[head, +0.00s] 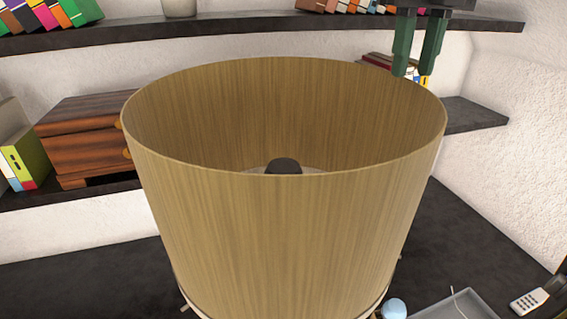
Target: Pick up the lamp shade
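The lamp shade (285,235) is a large, light brown, wood-grained open drum in the middle of the head view. It stands upright, and I look down into its open top. A dark rounded knob (284,166) shows inside it. The shade's lower edge is partly visible near the bottom of the view. My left gripper is not in view.
A dark surface (75,275) spreads below. A grey tray (465,306), a blue round thing (394,309) and a phone (531,300) lie at lower right. Dark wall shelves (140,29) hold books, and a wooden drawer box (85,135) stands at left.

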